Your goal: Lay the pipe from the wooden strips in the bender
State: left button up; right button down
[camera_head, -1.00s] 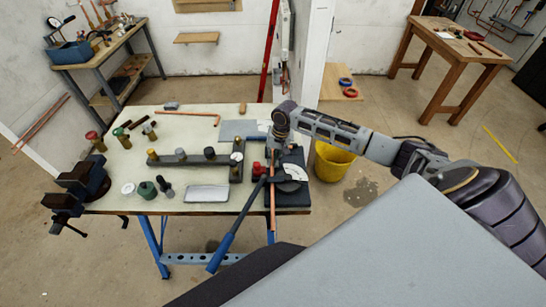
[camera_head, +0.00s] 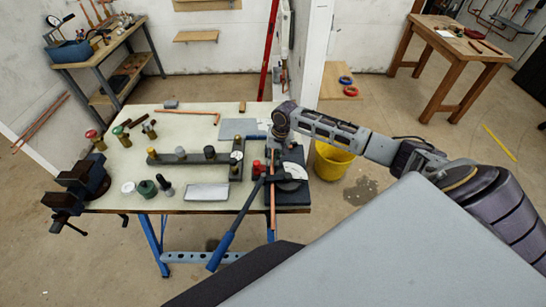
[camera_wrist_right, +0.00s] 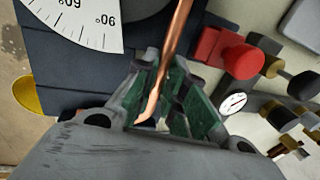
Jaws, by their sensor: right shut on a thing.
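The copper pipe (camera_head: 272,203) lies lengthwise along the bender (camera_head: 290,190), beside its white dial, and its near end sticks out past the table edge. My right gripper (camera_head: 277,148) is at the far end of the bender. In the right wrist view my right gripper (camera_wrist_right: 163,115) is shut on the pipe (camera_wrist_right: 175,55), which runs up from between the green pads past the dial (camera_wrist_right: 85,20). Whether the pipe rests fully in the bender's groove cannot be told. The bender's blue handle (camera_head: 232,232) points toward me. My left gripper is not in view.
A grey fixture (camera_head: 195,158) with knobs stands left of the bender. A metal tray (camera_head: 207,192), a vise (camera_head: 80,185) and a bent copper pipe (camera_head: 188,112) are also on the workbench (camera_head: 130,170). A yellow bucket (camera_head: 333,163) stands on the floor to the right.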

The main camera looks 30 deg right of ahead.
jog(key=shift+f, duration=0.25)
dwell(0.3)
jog(key=c, duration=1.4)
grip_release()
jog(key=shift+v, duration=6)
jog(key=shift+a, duration=0.1)
jog(key=shift+f, duration=0.1)
